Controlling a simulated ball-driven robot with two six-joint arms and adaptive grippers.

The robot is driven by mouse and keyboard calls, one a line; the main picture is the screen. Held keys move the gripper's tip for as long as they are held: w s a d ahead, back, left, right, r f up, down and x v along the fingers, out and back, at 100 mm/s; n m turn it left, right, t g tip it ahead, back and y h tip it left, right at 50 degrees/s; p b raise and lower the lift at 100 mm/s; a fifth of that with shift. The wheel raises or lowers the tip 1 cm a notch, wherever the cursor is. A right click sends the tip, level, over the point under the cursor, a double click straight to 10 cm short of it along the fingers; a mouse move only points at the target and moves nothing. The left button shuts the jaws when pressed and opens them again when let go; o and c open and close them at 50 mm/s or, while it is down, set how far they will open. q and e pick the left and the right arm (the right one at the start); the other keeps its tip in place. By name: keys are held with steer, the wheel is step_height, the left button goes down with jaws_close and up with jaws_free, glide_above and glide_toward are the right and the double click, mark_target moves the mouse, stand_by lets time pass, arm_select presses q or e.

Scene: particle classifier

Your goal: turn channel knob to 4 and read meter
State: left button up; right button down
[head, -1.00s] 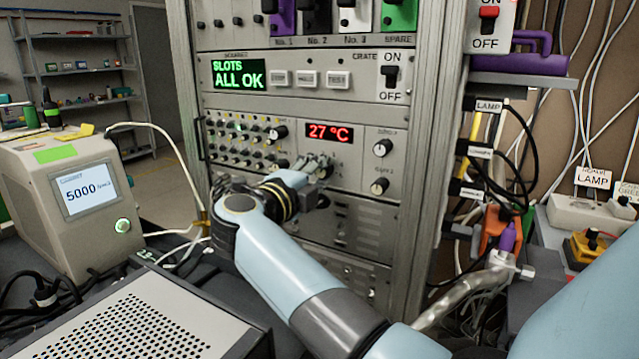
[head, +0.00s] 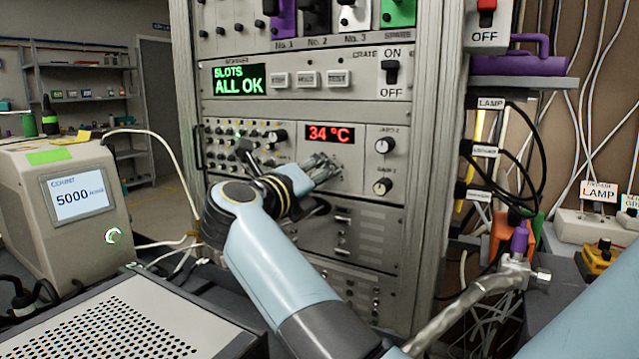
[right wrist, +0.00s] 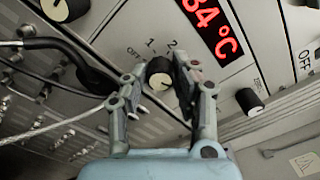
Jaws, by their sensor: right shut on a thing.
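The red meter display (head: 330,134) reads 34 °C in the head view. Its last digits also show in the right wrist view (right wrist: 212,25), cut off at the top. The channel knob (right wrist: 159,74) is a small dark knob with a pale face, with printed marks "1" and "2" above it. My right gripper (right wrist: 165,78) is shut on this knob, one finger on each side. In the head view my right gripper (head: 322,170) is at the panel just under the display and hides the knob. The knob's pointer is too small to read surely. My left gripper is not in view.
Two more knobs (head: 385,145) (head: 382,186) sit right of the display. Rows of small connectors and a cable (right wrist: 60,45) lie left of the gripper. A perforated metal case (head: 130,325) fills the front left.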

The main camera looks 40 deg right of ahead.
mark_target(329, 117)
steer(key=shift+f, duration=0.15)
stand_by(0.3)
steer(key=c, duration=1.1)
jaws_free()
steer(key=shift+o, duration=0.2)
steer(key=shift+r, duration=5.1)
